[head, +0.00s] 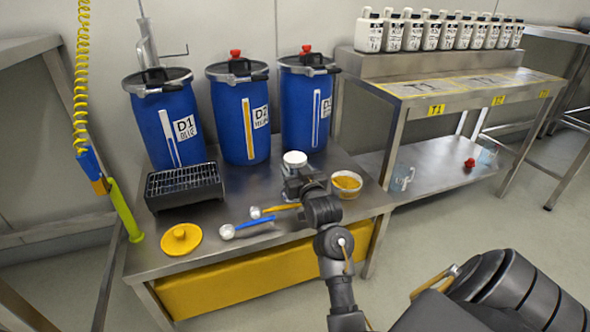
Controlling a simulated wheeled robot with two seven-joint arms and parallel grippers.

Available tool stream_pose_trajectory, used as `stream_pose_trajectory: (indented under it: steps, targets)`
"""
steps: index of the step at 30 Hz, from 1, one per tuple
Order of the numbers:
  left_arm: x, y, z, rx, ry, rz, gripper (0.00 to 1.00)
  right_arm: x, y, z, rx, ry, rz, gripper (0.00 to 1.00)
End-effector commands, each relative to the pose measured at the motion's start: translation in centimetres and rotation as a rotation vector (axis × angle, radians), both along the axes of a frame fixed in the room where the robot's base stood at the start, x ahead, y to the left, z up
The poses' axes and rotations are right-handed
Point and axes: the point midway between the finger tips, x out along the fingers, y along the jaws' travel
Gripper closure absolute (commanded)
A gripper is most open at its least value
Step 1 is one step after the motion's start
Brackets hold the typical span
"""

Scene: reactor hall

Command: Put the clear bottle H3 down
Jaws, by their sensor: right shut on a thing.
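My right gripper (297,188) is over the right part of the steel table (245,195), seen mostly from behind. It is shut around a small container with a round white cap, which I take to be the clear bottle H3 (294,159). The bottle stands about upright in the jaws. Its body is mostly hidden by the gripper, and no label can be read. I cannot tell whether its base touches the table. My left gripper is not in view.
A bowl of yellow powder (346,184) is close right of the gripper. Two scoops, blue (250,224) and yellow (275,209), lie to its left. A yellow lid (181,239), a black rack (184,186) and blue drums (240,120) are further off. Bare steel lies between.

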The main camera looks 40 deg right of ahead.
Motion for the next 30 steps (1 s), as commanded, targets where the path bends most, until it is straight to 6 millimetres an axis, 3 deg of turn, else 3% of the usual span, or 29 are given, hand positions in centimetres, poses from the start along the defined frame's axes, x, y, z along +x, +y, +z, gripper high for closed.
stream_pose_trajectory:
  steps: [1, 6, 16, 20, 30]
  targets:
    - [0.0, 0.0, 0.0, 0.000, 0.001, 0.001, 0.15, 0.0, 0.0, -0.1, 0.000, 0.001, 0.000, 0.48]
    - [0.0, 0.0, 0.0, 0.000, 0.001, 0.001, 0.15, 0.0, 0.0, -0.1, 0.000, 0.000, 0.000, 0.28]
    - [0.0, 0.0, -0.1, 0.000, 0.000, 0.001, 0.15, 0.0, 0.0, 0.4, -0.001, -0.003, 0.000, 0.28]
    - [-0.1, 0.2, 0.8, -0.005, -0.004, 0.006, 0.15, -1.8, 0.6, 0.4, 0.001, 0.002, 0.000, 0.28]
    - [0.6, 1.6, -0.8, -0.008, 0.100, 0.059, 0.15, -8.4, 3.0, 0.5, 0.000, 0.002, 0.001, 0.28]
